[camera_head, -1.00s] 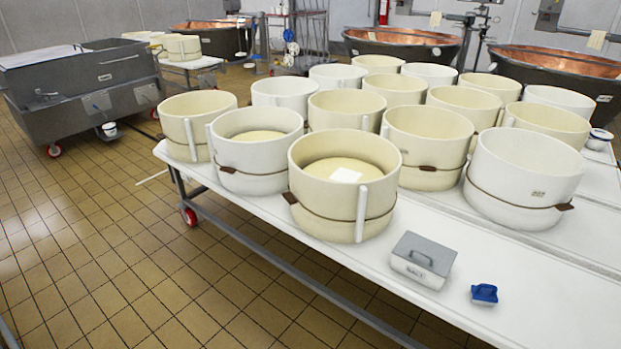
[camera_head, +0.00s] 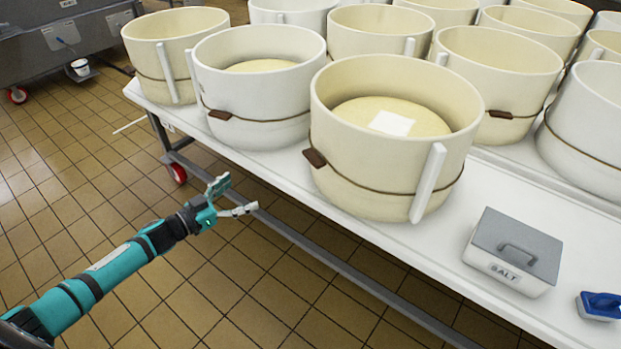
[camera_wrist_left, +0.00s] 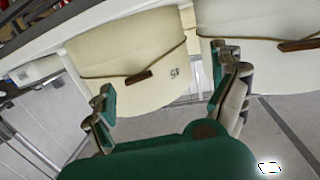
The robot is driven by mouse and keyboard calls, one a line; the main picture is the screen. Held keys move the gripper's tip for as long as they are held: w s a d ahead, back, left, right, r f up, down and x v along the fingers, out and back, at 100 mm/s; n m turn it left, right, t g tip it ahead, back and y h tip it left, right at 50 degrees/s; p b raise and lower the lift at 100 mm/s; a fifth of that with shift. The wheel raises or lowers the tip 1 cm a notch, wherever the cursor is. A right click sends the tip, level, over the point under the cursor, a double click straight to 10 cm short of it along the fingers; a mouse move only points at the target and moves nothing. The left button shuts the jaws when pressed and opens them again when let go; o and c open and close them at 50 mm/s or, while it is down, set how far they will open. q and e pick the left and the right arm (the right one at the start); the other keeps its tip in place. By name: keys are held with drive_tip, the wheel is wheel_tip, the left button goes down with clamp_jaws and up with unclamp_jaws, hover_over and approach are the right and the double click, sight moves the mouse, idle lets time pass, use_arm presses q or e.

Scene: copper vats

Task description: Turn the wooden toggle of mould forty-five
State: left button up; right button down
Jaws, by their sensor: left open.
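The front cream mould (camera_head: 385,130) stands upright on the white table, with a pale round mass and a white square inside. A cord runs around it, and its brown wooden toggle (camera_head: 314,158) sits on its left side. In the left wrist view this mould (camera_wrist_left: 120,50) appears upside down, with the toggle (camera_wrist_left: 138,77) beside a small inverted number (camera_wrist_left: 175,73) that looks like 45. My left gripper (camera_head: 235,197) is open and empty, low in front of the table edge, apart from the toggle. In the wrist view its fingers (camera_wrist_left: 165,85) frame the mould. My right gripper is not in view.
A white mould (camera_head: 258,80) with its own toggle stands close to the left. More moulds crowd behind. A grey-lidded salt box (camera_head: 515,252) and a blue-handled brush (camera_head: 601,305) lie to the right on the white table (camera_head: 420,262). The tiled floor before the table is clear.

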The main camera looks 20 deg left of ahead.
use_arm(q)
drive_tip(key=d+r+m+g+h+b, duration=0.1)
drive_tip(key=d+r+m+h+b, duration=0.1)
drive_tip(key=d+r+h, duration=0.25)
drive_tip(key=b, duration=0.2)
approach(309, 160)
drive_tip(key=shift+m+g+y, duration=0.25)
drive_tip(key=shift+m+g, duration=0.05)
drive_tip(key=x, duration=0.9)
drive_tip(key=shift+w+d+r, duration=0.1)
drive_tip(key=shift+w+r, duration=0.2)
drive_tip(key=shift+r, duration=0.05)
drive_tip(key=shift+w+d, duration=0.25)
drive_tip(key=shift+d, duration=0.05)
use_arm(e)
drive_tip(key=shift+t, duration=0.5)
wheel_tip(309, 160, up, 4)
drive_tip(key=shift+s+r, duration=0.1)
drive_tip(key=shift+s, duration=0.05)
use_arm(q)
drive_tip(key=c, duration=1.2)
